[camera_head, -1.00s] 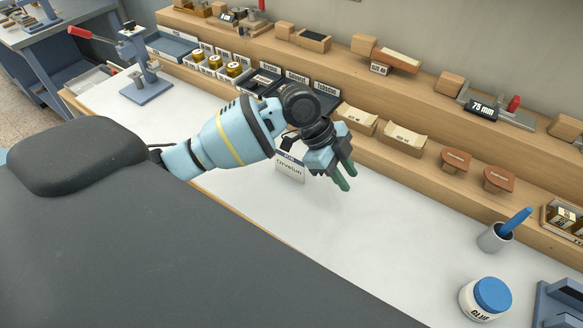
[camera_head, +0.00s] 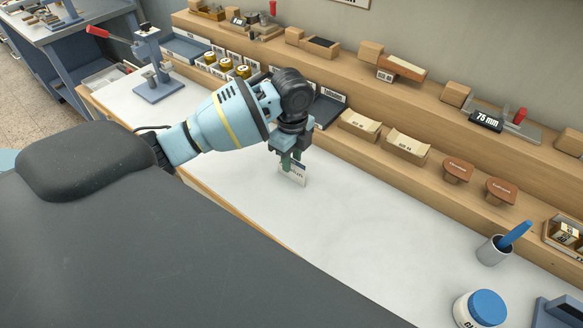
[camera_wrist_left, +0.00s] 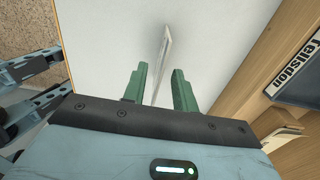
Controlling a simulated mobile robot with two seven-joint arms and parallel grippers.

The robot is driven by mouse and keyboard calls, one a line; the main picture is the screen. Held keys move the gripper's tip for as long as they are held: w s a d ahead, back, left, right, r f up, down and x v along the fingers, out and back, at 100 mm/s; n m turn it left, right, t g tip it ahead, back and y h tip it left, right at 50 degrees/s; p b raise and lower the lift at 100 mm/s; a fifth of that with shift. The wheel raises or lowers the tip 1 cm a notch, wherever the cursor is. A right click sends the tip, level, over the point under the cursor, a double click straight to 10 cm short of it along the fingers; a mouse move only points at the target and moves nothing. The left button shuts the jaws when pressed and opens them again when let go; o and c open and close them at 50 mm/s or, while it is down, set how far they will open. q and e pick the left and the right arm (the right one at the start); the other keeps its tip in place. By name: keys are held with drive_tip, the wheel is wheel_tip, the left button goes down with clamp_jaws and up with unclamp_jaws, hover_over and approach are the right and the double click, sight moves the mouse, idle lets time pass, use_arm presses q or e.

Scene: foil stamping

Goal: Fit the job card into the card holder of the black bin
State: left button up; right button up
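The job card (camera_head: 297,175) is a small white card with dark print, standing on the white bench top. My left gripper (camera_head: 290,162) points down at it and its fingers cover part of the card. In the left wrist view the card (camera_wrist_left: 163,50) shows nearly edge-on between the two green fingers of my open gripper (camera_wrist_left: 159,90), with gaps on both sides. A black bin (camera_head: 327,109) stands at the foot of the shelf behind my arm; a labelled black bin (camera_wrist_left: 300,88) also shows in the wrist view. Other bins are hidden by my arm. My right gripper is out of view.
A grey cup (camera_head: 492,250) with a blue tool and a glue jar (camera_head: 480,309) stand at the right. A press (camera_head: 155,80) stands at the left. The middle bench is clear.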

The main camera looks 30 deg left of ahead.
sight(291, 179)
use_arm(q)
drive_tip(key=shift+f, duration=2.55)
clamp_jaws()
